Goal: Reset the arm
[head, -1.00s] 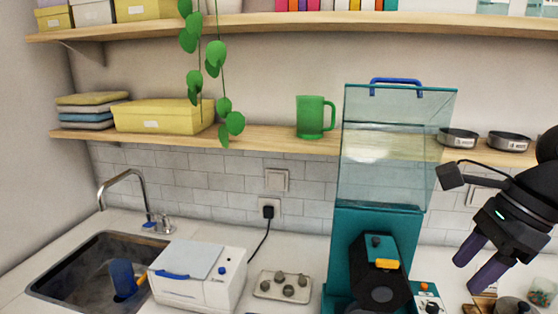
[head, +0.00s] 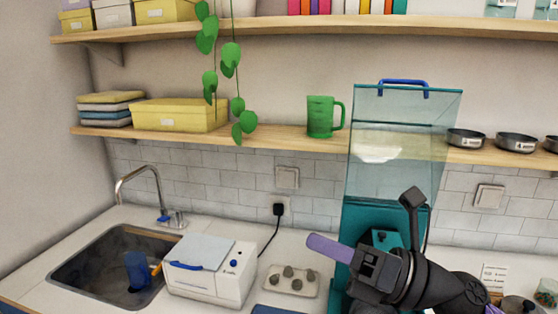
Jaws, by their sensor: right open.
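My right gripper (head: 326,249) reaches in from the lower right, in front of the teal machine with a clear hopper (head: 405,135). One purple finger shows, pointing left; the other finger is hidden. The jaws are open, and I see nothing held in them. The gripper and wrist cover much of the machine's lower part. My left gripper is not in view.
A small tray (head: 268,287) with several dark round pieces lies left of my gripper. A white box with a blue handle (head: 245,282) stands beside the sink (head: 68,274). A shelf (head: 275,139) with a green mug (head: 320,117) runs above.

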